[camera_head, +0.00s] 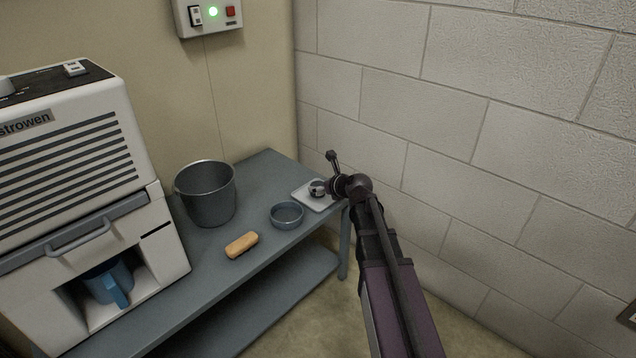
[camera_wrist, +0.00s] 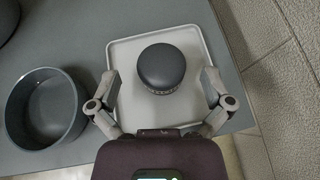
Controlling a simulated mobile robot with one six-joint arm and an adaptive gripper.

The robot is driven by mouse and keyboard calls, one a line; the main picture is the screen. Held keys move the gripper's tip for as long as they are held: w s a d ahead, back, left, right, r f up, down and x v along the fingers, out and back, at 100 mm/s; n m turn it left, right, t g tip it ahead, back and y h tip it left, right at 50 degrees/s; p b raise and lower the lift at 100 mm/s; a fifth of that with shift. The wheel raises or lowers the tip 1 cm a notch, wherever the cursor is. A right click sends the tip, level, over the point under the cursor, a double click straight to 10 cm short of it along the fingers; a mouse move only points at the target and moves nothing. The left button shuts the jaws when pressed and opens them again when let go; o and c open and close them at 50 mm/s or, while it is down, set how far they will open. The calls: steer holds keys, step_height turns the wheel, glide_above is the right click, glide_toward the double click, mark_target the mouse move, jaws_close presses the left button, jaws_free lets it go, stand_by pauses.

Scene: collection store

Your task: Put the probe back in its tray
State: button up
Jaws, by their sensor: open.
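A pale square tray (camera_head: 309,202) lies on the right end of the grey table; it also shows in the wrist view (camera_wrist: 128,60). On it stands a dark, round-topped object (camera_wrist: 163,66) with a ribbed lower edge, apparently upright. I cannot tell for certain whether it is the probe; I see no other clear candidate. My gripper (camera_wrist: 161,78) is open over the tray, one finger on each side of the dark object, with a visible gap at both sides. In the head view my gripper (camera_head: 319,187) largely hides that object.
A small grey bowl (camera_head: 287,214) stands close left of the tray, also at left in the wrist view (camera_wrist: 40,108). A tan block (camera_head: 242,245), a grey bucket (camera_head: 206,194) and a white machine (camera_head: 75,170) with a blue jug (camera_head: 108,285) stand further left. A block wall (camera_head: 480,130) bounds the right.

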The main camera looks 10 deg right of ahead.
steer(key=p+v, duration=0.4)
steer(key=v, duration=0.5)
steer(key=shift+s, duration=0.25)
steer(key=shift+d+r, duration=0.1)
steer(key=s+a+f+n+g+h, duration=0.2)
steer(key=s+f+n+g, duration=0.2)
steer(key=s+n, duration=0.6)
steer(key=s+a+f+n+g+h, duration=0.2)
steer(key=s+f+n+g, duration=0.3)
steer(key=n, duration=1.6)
steer(key=s+g+h, duration=0.1)
steer(key=s+g, duration=0.1)
steer(key=s, duration=0.3)
steer(key=shift+f, duration=0.35)
steer(key=shift+a+r, duration=0.15)
step_height(320, 180, up, 45)
steer(key=p, duration=4.5)
steer(key=shift+r+p, duration=0.15)
steer(key=shift+p, duration=0.15)
